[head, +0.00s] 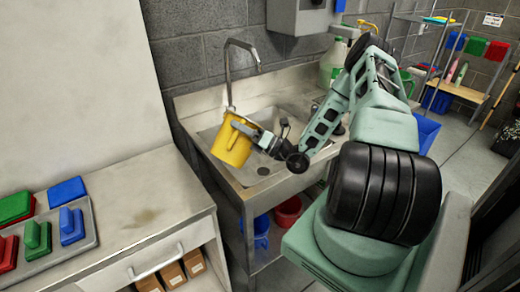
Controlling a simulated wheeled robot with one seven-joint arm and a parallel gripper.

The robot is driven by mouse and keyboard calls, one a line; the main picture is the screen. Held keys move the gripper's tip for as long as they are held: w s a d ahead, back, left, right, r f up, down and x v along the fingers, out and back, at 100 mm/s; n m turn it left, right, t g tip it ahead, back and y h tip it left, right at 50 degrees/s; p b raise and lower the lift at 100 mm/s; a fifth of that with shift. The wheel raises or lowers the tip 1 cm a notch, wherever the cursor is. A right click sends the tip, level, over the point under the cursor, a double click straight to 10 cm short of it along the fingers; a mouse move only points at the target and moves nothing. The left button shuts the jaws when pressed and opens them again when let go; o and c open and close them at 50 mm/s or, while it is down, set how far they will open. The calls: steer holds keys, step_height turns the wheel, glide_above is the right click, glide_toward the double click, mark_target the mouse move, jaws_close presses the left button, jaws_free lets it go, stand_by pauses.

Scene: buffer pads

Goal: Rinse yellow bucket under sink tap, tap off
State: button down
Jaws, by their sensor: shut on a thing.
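The yellow bucket (230,143) is held, slightly tilted, over the left part of the metal sink (264,180). My gripper (243,128) is shut on the bucket at its upper right side. The curved tap (229,75) rises from the back of the sink, with its spout (257,66) above and a little right of the bucket in the picture. I see no water stream from the spout. The inside of the bucket is mostly hidden from this view.
A counter (120,215) to the left holds a tray (88,236) with red, green and blue pads. A green-and-white jug (331,62) stands behind the sink. Blue and red buckets (288,212) sit below. A grey brick wall (190,60) closes the back.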

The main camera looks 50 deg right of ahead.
mark_target(246, 122)
steer(key=shift+d+r+m+t+h+b, duration=0.2)
steer(key=shift+d+m+t+h+b, duration=0.2)
steer(key=shift+d+m, duration=0.5)
steer(key=shift+d+r+m+t+h+b, duration=0.25)
steer(key=shift+d+m+t+h, duration=0.25)
steer(key=shift+m, duration=0.6)
steer(key=shift+d+m+t+h+p, duration=0.5)
steer(key=shift+d+m+h, duration=0.3)
steer(key=shift+d+m, duration=0.45)
steer(key=shift+w+d+f+m+h, duration=0.1)
steer(key=shift+d+f+m+h, duration=0.35)
steer(key=shift+d+m, duration=0.25)
steer(key=shift+d+f+m+h, duration=0.35)
steer(key=shift+d+f+m, duration=0.05)
steer(key=shift+d+m, duration=0.25)
stand_by(0.3)
steer(key=shift+d+f+m+t+b, duration=0.15)
steer(key=shift+d+m+t+b, duration=0.1)
steer(key=shift+m+t+b, duration=0.05)
